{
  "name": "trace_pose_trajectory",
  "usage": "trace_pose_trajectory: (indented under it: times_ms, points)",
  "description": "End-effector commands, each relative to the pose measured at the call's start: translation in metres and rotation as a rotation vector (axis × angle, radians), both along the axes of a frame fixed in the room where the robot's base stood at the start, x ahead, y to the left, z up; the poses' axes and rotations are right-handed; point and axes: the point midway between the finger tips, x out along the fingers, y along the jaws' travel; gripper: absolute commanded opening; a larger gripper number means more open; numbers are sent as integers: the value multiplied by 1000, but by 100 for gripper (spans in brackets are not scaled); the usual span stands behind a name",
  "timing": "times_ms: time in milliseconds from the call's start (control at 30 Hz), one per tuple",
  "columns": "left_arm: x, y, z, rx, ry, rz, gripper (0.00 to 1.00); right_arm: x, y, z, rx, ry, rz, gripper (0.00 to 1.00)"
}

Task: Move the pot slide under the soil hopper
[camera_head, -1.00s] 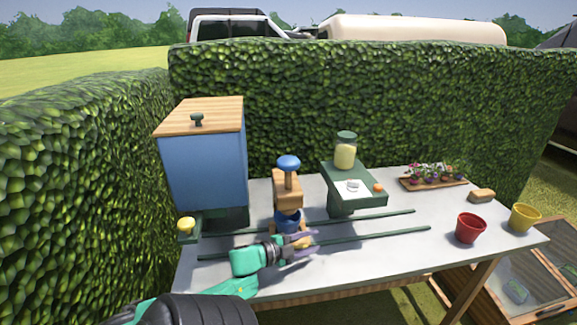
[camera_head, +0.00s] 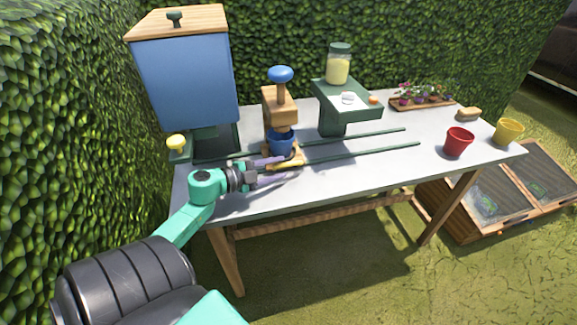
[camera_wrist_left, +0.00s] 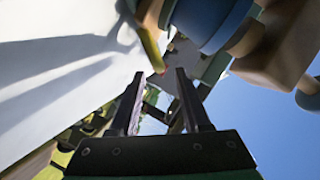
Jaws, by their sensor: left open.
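The soil hopper (camera_head: 188,82) is a blue box with a wooden lid at the table's left. The pot slide (camera_head: 270,154) is a small wooden carriage on the green rails, right of the hopper. It carries a blue pot (camera_head: 281,143) beneath the wooden tamper (camera_head: 280,105) with a blue knob. The pot also shows in the left wrist view (camera_wrist_left: 208,22). My left gripper (camera_head: 290,166) is open at the slide's front, its fingers around or close beside the yellowish handle. In the left wrist view the handle (camera_wrist_left: 151,47) lies by the open fingertips (camera_wrist_left: 158,74). My right gripper is out of view.
Two green rails (camera_head: 370,151) run along the grey table (camera_head: 230,205). A green stand (camera_head: 350,95) holds a jar (camera_head: 339,65). A red pot (camera_head: 458,142), a yellow pot (camera_head: 508,131) and a flower tray (camera_head: 424,104) stand at the right. A yellow knob (camera_head: 176,141) is by the hopper.

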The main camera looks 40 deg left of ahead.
Motion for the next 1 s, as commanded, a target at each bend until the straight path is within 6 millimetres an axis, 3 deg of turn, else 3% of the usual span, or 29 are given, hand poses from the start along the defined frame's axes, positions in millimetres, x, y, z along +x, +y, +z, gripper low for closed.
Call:
trace_pose_trajectory:
  times_ms: [33,200,533,600,667,1000]
  points:
    - [13,-3,-10,2,-4,-2,47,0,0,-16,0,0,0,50]
    - [41,-12,-13,1,-3,0,47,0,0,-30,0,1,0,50]
    - [48,-14,-11,-1,0,2,47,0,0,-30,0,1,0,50]
    - [48,-14,-11,-1,0,2,20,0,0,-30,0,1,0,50]
    - [48,-14,-11,-1,0,2,0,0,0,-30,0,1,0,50]
    - [48,-14,-11,-1,-1,2,0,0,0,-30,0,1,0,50]
